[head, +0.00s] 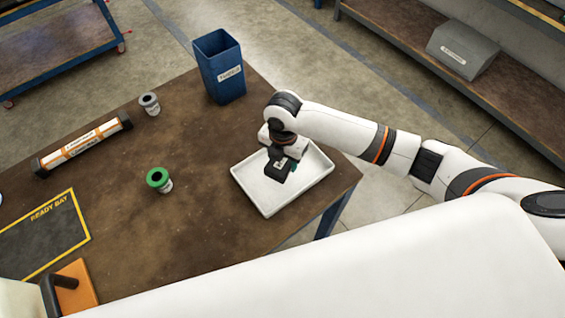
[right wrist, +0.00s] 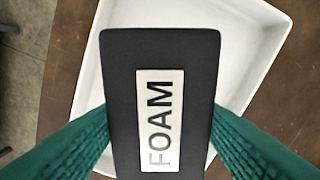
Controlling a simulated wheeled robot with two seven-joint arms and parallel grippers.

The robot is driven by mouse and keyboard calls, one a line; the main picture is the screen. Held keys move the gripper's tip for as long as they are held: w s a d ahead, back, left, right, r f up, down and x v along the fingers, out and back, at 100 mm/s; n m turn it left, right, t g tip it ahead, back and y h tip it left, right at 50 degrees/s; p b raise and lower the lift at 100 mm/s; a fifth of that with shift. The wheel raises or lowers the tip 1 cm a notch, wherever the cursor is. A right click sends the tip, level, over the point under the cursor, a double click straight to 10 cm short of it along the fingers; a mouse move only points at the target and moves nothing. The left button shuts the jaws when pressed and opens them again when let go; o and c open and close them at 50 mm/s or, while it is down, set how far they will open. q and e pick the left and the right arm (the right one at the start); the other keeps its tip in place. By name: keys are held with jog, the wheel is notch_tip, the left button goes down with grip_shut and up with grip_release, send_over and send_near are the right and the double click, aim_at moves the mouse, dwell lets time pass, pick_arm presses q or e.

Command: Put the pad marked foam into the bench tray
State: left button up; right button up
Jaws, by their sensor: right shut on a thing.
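The black pad marked FOAM (right wrist: 195,110) fills the middle of the right wrist view, its white label facing the camera. It also shows small and dark in the head view (head: 279,168). My right gripper (head: 284,165) is shut on the pad, with a green finger on each side of it. The white bench tray (head: 262,207) lies below the pad on the table's right part; the pad is over the tray's inside. I cannot tell whether the pad touches the tray floor. My left gripper is not in view.
A blue bin (head: 219,72) stands behind the tray on the brown table (head: 200,230). A green-topped spool (head: 159,180), a grey one (head: 149,104) and an orange-labelled tube (head: 84,146) are to the left. A black mat marked READY BAY (head: 45,238) lies at left.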

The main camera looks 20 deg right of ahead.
aim_at(283, 165)
jog(key=shift+f, duration=0.45)
jog(key=f, duration=0.3)
jog(key=shift+w+f, duration=0.2)
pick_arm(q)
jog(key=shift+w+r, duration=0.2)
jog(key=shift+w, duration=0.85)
pick_arm(e)
jog(key=o, duration=0.9)
jog(key=shift+f, duration=0.1)
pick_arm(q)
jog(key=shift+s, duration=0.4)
pick_arm(e)
notch_tip(283, 165, up, 12)
jog(key=shift+r, duration=0.15)
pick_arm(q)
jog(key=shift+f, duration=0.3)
